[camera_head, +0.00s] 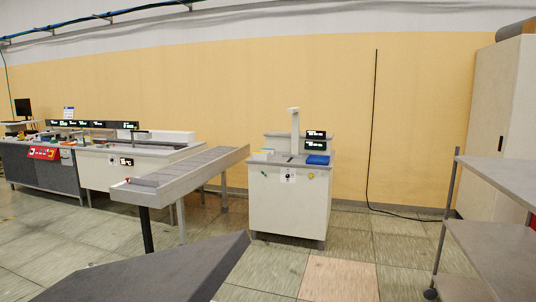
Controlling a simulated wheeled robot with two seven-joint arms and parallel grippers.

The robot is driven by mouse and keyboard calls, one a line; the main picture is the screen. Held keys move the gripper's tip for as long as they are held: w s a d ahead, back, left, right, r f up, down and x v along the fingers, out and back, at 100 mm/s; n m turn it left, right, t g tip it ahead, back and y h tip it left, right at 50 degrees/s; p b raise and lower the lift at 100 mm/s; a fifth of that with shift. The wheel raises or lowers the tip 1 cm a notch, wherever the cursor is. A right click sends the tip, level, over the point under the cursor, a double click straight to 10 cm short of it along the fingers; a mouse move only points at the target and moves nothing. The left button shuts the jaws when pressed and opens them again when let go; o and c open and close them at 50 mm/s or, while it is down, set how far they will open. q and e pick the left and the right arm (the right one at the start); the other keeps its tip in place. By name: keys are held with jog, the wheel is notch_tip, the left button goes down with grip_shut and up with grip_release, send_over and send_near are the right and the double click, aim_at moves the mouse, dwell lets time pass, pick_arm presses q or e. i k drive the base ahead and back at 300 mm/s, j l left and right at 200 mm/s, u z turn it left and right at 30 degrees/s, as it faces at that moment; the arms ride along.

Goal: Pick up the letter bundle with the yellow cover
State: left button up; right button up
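I cannot make out a letter bundle with a yellow cover for certain. A small yellowish item (266,151) lies at the left of the top of a white cabinet machine (289,205), too small to identify. A blue flat item (318,160) lies at the right of the same top. Neither of my grippers is in view.
A grey sloping conveyor (185,175) runs left of the cabinet, joining a long machine (120,165) with small displays. A grey shelf cart (495,240) stands at right. A dark grey slab (150,275) fills the bottom foreground. Tiled floor (340,278) is clear before the cabinet.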

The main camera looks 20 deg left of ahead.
aim_at(260, 156)
jog(key=i+l, duration=0.2)
jog(key=i, duration=0.3)
jog(key=i+l, duration=0.15)
jog(key=i, duration=0.35)
jog(key=i+l, duration=0.2)
jog(key=i, duration=0.3)
jog(key=i+u, duration=0.2)
jog(key=i, duration=0.35)
jog(key=i+u, duration=0.15)
jog(key=i, duration=0.4)
jog(key=i+u, duration=0.2)
jog(key=i, duration=0.35)
jog(key=i+l+u, duration=0.15)
jog(key=i, duration=0.35)
jog(key=i+j+u, duration=0.15)
jog(key=i, duration=0.3)
jog(key=i+j+u, duration=0.15)
jog(key=i, duration=0.35)
jog(key=i+j+u, duration=0.2)
jog(key=i, duration=0.3)
jog(key=i+j+z, duration=0.3)
jog(key=i+j, duration=1)
jog(key=i+l, duration=0.05)
jog(key=i, duration=0.05)
